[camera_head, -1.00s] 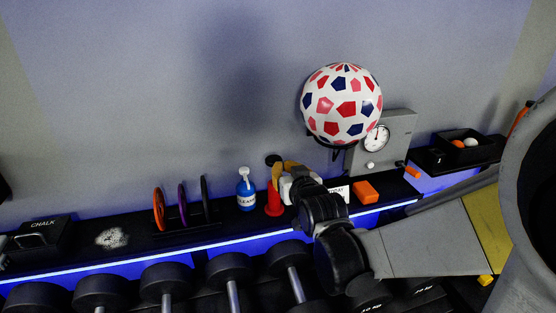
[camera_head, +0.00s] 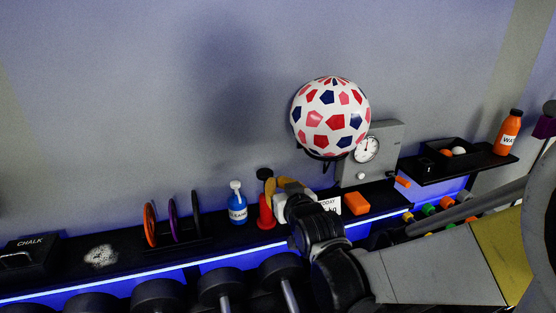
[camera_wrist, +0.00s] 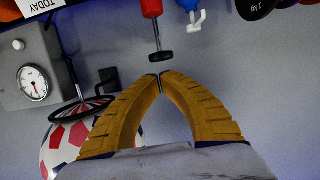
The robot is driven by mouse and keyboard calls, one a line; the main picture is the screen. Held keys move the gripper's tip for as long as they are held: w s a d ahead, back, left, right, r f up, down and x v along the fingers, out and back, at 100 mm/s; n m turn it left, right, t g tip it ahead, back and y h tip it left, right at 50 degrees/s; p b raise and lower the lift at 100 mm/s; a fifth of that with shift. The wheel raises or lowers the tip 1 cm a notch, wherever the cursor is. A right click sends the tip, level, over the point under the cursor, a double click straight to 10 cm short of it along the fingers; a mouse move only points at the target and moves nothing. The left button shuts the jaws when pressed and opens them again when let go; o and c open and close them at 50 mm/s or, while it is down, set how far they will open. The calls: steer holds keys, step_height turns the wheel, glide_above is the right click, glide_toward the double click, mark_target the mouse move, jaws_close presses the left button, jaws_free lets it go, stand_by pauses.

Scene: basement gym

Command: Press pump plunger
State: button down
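The red pump (camera_head: 266,212) stands upright on the black shelf. Its black plunger handle (camera_head: 264,174) sits on top, raised on a thin shaft. In the wrist view the picture is upside down: the red body (camera_wrist: 151,8) is at the top, and the shaft and black handle (camera_wrist: 161,56) point down toward my fingertips. My gripper (camera_wrist: 160,78) is shut, its yellow fingertips together and empty, just off the handle in that view. In the head view my gripper (camera_head: 270,187) is beside the pump's upper part and partly covers the shaft. I cannot tell whether it touches.
A blue cleaner bottle (camera_head: 237,208) stands close left of the pump. Weight plates (camera_head: 173,221) stand farther left. An orange block (camera_head: 356,204) and a grey gauge box (camera_head: 382,140) are to the right. A patterned ball (camera_head: 331,117) hangs above. Dumbbells line the front below.

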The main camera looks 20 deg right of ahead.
stand_by(0.4)
step_height(320, 180, up, 6)
steer(key=p, duration=0.3)
steer(key=shift+w, duration=0.15)
steer(key=shift+w, duration=0.1)
steer(key=b, duration=0.1)
glide_above(267, 172)
steer(key=shift+s+f, duration=0.25)
steer(key=shift+f, duration=0.95)
steer(key=shift+w+f+b, duration=0.25)
steer(key=shift+f+b, duration=0.25)
steer(key=shift+f, duration=0.75)
steer(key=shift+s+f, duration=0.1)
steer(key=shift+f, duration=0.7)
